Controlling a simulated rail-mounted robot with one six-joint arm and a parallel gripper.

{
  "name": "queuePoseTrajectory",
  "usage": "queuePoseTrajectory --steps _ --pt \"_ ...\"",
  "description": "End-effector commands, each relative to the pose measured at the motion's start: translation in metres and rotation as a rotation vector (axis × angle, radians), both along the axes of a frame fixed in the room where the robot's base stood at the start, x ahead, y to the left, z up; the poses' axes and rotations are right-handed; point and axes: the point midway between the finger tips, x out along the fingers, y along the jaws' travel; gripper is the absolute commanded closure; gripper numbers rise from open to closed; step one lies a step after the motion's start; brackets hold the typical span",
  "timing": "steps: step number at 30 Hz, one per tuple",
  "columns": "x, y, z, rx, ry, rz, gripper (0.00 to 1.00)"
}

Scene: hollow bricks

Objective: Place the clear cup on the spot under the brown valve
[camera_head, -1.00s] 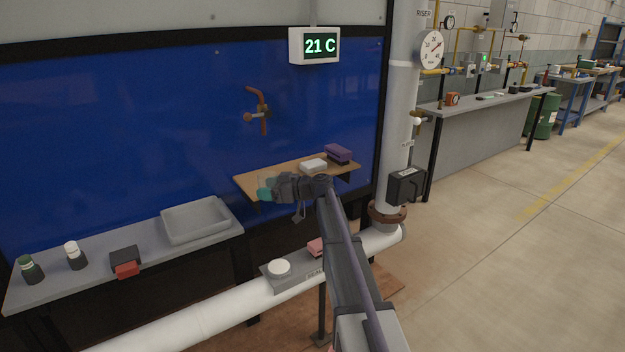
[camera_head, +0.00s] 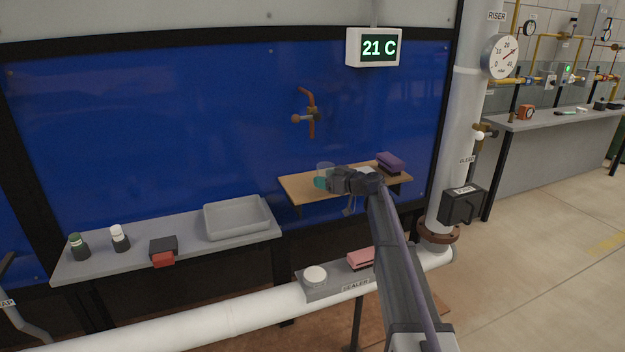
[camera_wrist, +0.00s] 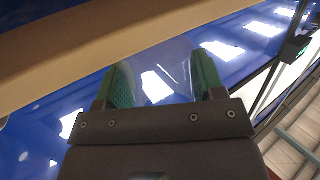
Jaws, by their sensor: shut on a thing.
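The clear cup (camera_head: 325,169) is in my gripper (camera_head: 322,183), which is shut on it with teal fingertips. They are at the left part of the wooden shelf (camera_head: 297,191); I cannot tell whether the cup touches the board. The brown valve (camera_head: 308,117) is on the blue wall above and slightly left of the cup. In the wrist view, the see-through cup (camera_wrist: 160,68) sits between the two teal finger pads, and the shelf (camera_wrist: 85,50) crosses above it. No marked spot can be made out on the shelf.
A purple block (camera_head: 390,163) lies on the shelf's right end, and a white item is partly hidden behind my gripper. A grey tray (camera_head: 238,217) stands on the lower left bench. A white pipe (camera_head: 230,317) and a pink block (camera_head: 361,258) are below.

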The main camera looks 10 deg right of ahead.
Motion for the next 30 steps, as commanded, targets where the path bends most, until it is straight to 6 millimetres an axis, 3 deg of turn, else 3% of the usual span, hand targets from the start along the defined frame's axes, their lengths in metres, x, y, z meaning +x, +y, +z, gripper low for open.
queuePoseTrajectory --steps 8,14,16,27,28,30 --pt "0.014 0.013 0.000 0.000 0.000 0.000 0.63" --pt "0.043 0.041 0.000 0.000 0.000 0.002 0.63" --pt "0.041 0.040 -0.019 0.000 0.000 0.000 0.63" --pt "0.041 0.040 -0.020 0.000 0.000 0.000 0.63" --pt "0.041 0.040 -0.020 0.000 0.000 0.000 0.36" --pt "0.041 0.040 -0.018 0.000 0.000 0.000 0.29"
